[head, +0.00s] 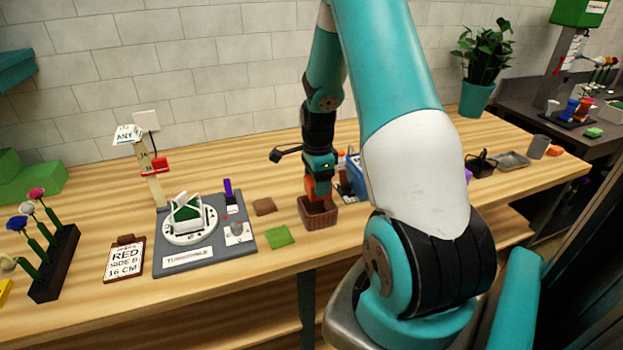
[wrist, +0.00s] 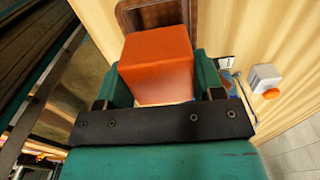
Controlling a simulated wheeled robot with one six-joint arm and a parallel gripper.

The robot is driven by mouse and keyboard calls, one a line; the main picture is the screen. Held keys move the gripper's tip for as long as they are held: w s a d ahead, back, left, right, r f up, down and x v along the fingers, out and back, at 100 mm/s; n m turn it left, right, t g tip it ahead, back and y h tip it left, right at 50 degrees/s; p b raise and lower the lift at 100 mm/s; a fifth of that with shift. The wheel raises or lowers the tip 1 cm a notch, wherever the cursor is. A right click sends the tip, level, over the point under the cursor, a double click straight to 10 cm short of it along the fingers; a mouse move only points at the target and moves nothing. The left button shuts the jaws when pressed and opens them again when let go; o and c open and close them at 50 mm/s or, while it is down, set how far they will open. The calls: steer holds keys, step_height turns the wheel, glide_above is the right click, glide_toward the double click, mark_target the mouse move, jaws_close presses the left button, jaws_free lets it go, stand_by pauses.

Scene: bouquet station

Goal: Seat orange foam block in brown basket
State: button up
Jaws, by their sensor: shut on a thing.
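The orange foam block (wrist: 158,60) is held between the two fingers of my gripper (wrist: 160,78) in the wrist view. In the head view the orange block (head: 311,186) shows below my gripper (head: 318,172), directly over the brown basket (head: 319,217). The basket stands on the wooden bench. In the wrist view the basket's brown rim (wrist: 125,14) shows just beyond the block. The block's lower end is hidden, so I cannot tell whether it is inside the basket or just above it.
A green square (head: 279,235) and a brown square (head: 264,206) lie left of the basket. A grey turntable board (head: 240,250) is further left. A blue box (head: 356,174) stands close behind on the right. The bench's front edge is near the basket.

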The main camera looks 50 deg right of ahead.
steer(key=shift+d+f+b, duration=0.1)
steer(key=shift+f+b, duration=1.25)
steer(key=shift+f, duration=0.4)
steer(key=shift+f+b, duration=0.5)
steer(key=shift+f, duration=0.3)
steer(key=shift+f, duration=0.1)
steer(key=o, duration=1.3)
steer(key=shift+r+p, duration=2.95)
steer(key=shift+r, duration=0.6)
